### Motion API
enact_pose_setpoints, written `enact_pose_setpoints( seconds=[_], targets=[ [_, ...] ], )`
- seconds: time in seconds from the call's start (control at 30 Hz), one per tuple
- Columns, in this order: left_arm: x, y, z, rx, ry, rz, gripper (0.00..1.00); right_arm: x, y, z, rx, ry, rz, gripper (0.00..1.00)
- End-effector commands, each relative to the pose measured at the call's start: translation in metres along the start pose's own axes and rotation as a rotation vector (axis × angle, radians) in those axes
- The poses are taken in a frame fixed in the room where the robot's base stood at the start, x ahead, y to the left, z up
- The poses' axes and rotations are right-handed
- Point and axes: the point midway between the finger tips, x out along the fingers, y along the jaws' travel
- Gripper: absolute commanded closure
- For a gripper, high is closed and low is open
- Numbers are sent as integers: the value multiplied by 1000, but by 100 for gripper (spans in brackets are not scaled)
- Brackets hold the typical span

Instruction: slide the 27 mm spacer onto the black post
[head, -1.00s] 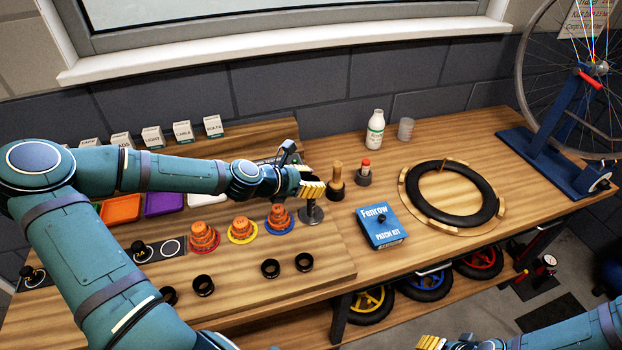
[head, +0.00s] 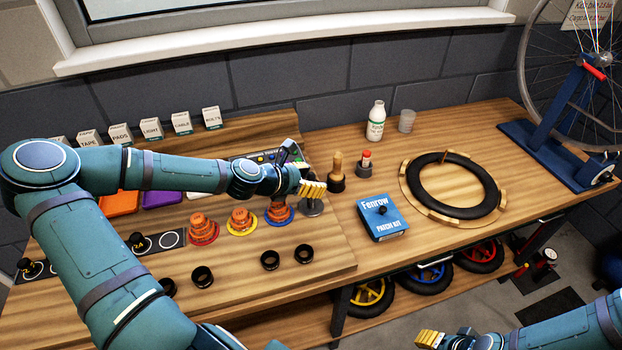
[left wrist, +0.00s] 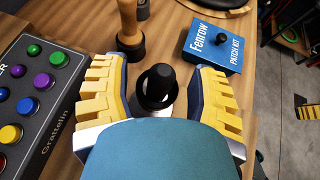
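The black post (left wrist: 160,78) has a rounded top and shows in the left wrist view between my left fingers. A black ring (left wrist: 158,102) appears to be around it; I cannot read its size or tell how far down it sits. In the head view the post's round grey base (head: 312,209) shows below my left gripper (head: 312,188), which hides most of the post. My left gripper is open, its yellow fingers apart on both sides of the post. Several loose black rings, such as this one (head: 270,260), lie along the bench front. My right gripper (head: 445,339) is low at the front.
A blue patch kit box (head: 381,228) and a wooden-handled tool (head: 337,172) stand close right of the post. A button box (left wrist: 38,85) is to its left. A black tyre (head: 455,187) lies at right.

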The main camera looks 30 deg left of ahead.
Motion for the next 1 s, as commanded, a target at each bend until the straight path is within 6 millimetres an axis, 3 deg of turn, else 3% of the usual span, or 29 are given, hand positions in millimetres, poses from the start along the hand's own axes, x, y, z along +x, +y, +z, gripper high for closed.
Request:
enact_pose_setpoints(
  seconds=[0.47, 1.0],
  targets=[
    [-6, 1, -1, -1, 1, 2, 25, 0, 0, 0, 0, 0, 0, 53],
    [-82, 1, -1, -2, 1, 5, 25, 0, 0, 0, 0, 0, 0, 53]
  ],
)
